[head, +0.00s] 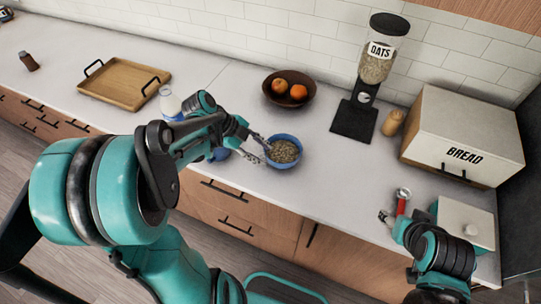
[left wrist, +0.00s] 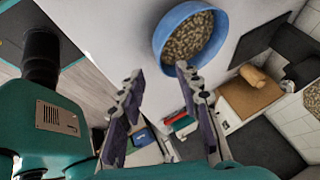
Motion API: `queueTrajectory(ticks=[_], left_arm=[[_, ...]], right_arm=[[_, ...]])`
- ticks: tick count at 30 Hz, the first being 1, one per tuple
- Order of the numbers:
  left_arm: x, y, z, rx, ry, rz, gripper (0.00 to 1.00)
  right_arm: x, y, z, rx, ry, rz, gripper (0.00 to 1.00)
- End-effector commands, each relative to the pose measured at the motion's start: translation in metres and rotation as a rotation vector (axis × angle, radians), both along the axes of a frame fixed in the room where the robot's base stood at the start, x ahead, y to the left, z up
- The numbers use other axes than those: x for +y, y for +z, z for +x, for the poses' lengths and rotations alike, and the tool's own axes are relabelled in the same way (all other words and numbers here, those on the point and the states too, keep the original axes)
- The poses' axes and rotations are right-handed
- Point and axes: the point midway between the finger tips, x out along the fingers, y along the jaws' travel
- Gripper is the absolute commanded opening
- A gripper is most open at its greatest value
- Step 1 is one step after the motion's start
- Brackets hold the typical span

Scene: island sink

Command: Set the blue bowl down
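The blue bowl (head: 284,163), filled with oats, sits upright on the white counter near its front edge. In the left wrist view the bowl (left wrist: 160,44) is beyond the fingertips, with the right-hand finger overlapping its near rim. I cannot tell whether that finger touches it. My left gripper (head: 257,148) is open beside the bowl's left side, with nothing between its fingers; the spread fingers also show in the left wrist view (left wrist: 158,78). My right gripper (head: 386,218) is by the counter's front edge at right, too small to read.
Another blue item (head: 220,154) is partly hidden behind my left arm. A milk bottle (head: 170,103), wooden tray (head: 124,84), fruit bowl (head: 289,88), oats dispenser (head: 376,65) and bread box (head: 460,135) stand around. A red item (head: 402,204) is near my right gripper. Counter right of the bowl is clear.

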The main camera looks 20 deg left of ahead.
Motion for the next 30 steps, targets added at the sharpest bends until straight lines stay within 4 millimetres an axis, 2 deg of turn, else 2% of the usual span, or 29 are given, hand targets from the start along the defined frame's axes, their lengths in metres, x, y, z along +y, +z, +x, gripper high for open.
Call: queueTrajectory(ticks=[1, 6, 11, 14, 20, 24, 30], left_arm=[[0.005, 0.01, -0.003, 0.0, 0.001, 0.0, 0.34], [0.015, 0.026, -0.008, 0.0, 0.0, 0.0, 0.34], [0.01, 0.033, -0.015, 0.039, 0.07, 0.007, 0.34], [-0.003, 0.038, -0.024, 0.112, 0.231, 0.022, 0.34], [-0.029, 0.048, -0.055, 0.228, 0.741, 0.025, 0.34], [-0.04, 0.054, -0.075, 0.232, 1.093, -0.052, 0.34], [-0.048, 0.06, -0.093, 0.197, 1.439, -0.238, 0.34]], right_arm=[[0.0, 0.005, 0.0, 0.0, 0.0, 0.0, 0.56], [0.0, 0.01, 0.0, 0.0, 0.0, 0.0, 0.56], [0.0, 0.01, 0.0, 0.0, 0.0, 0.0, 0.56], [0.0, 0.01, 0.0, 0.0, 0.0, 0.0, 0.56], [0.0, 0.01, 0.0, 0.0, 0.0, 0.0, 0.56], [0.0, 0.01, 0.0, 0.0, 0.0, 0.0, 0.56], [0.0, 0.01, 0.0, 0.0, 0.0, 0.0, 0.56]])
